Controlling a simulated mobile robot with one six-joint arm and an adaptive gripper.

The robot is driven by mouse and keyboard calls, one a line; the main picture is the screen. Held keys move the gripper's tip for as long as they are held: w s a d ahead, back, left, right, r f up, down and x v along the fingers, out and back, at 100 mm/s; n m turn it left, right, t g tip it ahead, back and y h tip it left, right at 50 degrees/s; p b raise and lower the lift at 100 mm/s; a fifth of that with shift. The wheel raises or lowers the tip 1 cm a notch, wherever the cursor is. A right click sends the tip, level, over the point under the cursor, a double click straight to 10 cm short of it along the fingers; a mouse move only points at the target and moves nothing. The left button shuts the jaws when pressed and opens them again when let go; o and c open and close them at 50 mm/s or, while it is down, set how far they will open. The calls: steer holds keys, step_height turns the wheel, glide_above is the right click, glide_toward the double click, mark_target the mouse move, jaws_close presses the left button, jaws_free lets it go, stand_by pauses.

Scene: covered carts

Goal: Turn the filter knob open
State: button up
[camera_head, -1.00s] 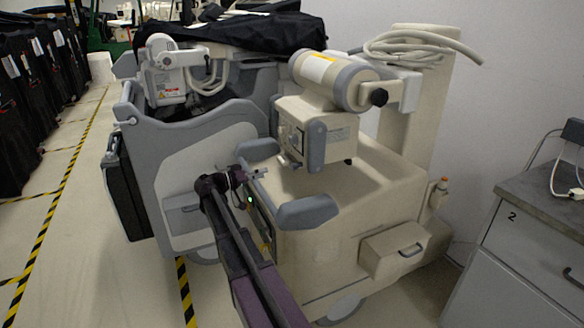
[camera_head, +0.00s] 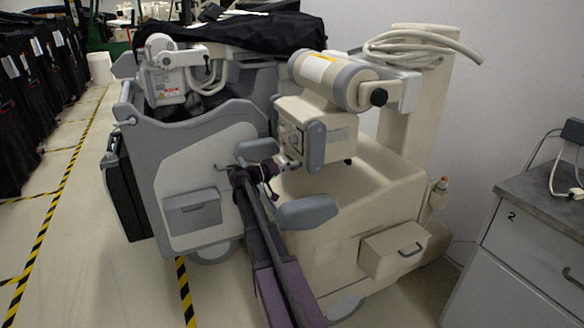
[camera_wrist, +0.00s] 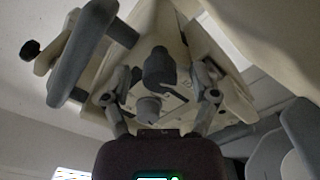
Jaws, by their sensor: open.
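The boxy cream-and-grey machine head (camera_head: 340,135) hangs from its cylinder on the cart. In the wrist view its face (camera_wrist: 178,95) carries a dark grey knob (camera_wrist: 159,66) and a lighter grey round knob (camera_wrist: 149,108). I cannot tell for certain which of them is the filter knob. My gripper (camera_head: 287,164) is at the lower left of the head, close to its face. In the wrist view my gripper (camera_wrist: 166,88) is open, one finger on each side of the knobs. I see no clear contact. In the head view my gripper hides part of the face.
A second cart with a grey panel (camera_head: 205,165) stands at the left. A grey cabinet (camera_head: 530,245) is at the right. The striped floor aisle is clear.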

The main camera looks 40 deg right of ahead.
steer(key=shift+c, duration=0.2)
jaws_close()
steer(key=shift+n, duration=0.4)
steer(key=n, duration=0.2)
steer(key=shift+d+n, duration=0.1)
steer(key=shift+n, duration=0.2)
steer(key=n, duration=0.9)
steer(key=shift+n, duration=1.8)
